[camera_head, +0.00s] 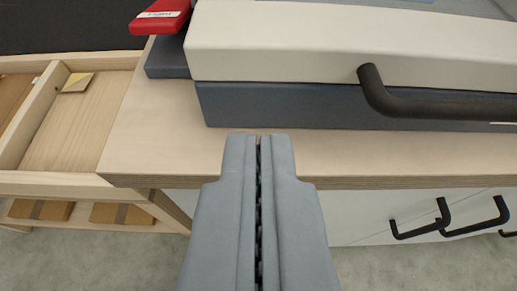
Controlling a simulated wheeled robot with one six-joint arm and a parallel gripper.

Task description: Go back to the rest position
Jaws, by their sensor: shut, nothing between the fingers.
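My gripper (259,140) reaches up from the bottom middle of the view. Its two grey fingers are shut against each other with nothing between them. The fingertips show in front of the light wooden tabletop (160,130), just below a dark blue-grey base with a cream upper part (280,45). I cannot tell whether the tips touch the tabletop.
A black bar handle (430,103) juts out from the cream part at the right. A red object (160,17) lies at the top left. White drawers with black handles (420,222) are below the tabletop. A wooden shelf unit (70,130) stands at the left, above grey floor.

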